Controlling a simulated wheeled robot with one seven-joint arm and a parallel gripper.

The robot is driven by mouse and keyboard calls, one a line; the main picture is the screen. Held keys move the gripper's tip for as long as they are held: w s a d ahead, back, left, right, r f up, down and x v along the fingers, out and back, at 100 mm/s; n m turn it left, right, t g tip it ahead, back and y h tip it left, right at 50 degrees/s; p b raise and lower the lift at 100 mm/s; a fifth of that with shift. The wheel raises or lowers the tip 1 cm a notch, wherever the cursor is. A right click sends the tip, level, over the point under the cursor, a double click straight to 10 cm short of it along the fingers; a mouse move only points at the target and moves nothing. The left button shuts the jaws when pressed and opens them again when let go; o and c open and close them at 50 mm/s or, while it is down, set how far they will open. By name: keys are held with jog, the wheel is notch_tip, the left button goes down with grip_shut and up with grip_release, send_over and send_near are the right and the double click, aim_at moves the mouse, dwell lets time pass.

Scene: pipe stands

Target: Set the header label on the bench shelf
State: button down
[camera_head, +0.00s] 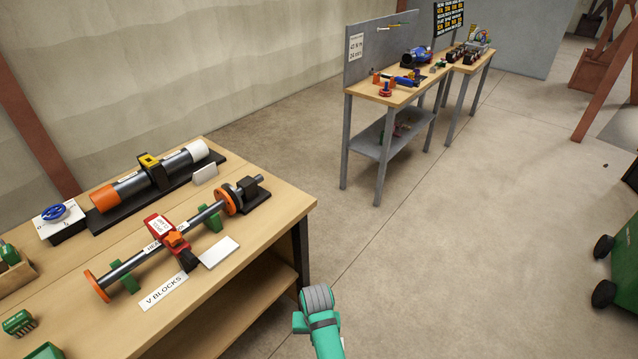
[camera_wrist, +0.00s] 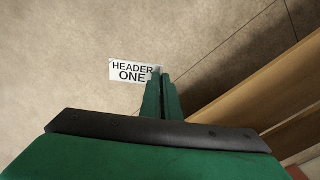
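A white header label (camera_wrist: 124,70) with "HEADER ONE" in black print shows in the wrist view. Its right end is between the tips of my gripper (camera_wrist: 161,76), whose green fingers are shut on it. The label sticks out to the left of the fingers, above the floor. The head view shows my green wrist at the bottom centre, but the fingers and the label are hidden there. The near bench has a wooden lower shelf (camera_head: 225,308), just left of my wrist. Wooden edges of a bench (camera_wrist: 245,85) show at the right of the wrist view.
The near bench top (camera_head: 285,203) carries a clamped pipe (camera_head: 125,268), a thicker pipe (camera_head: 172,165) and a "V BLOCKS" label (camera_head: 163,291). A dark leg (camera_head: 301,254) stands at its right corner. A far bench (camera_head: 347,94) has a grey lower shelf (camera_head: 365,143). Open floor lies between.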

jog(key=shift+s+d+f, duration=0.35)
jog(key=shift+s+f, duration=0.25)
jog(key=shift+s, duration=0.25)
jog(key=shift+d, duration=0.1)
dwell(0.6)
dwell(0.9)
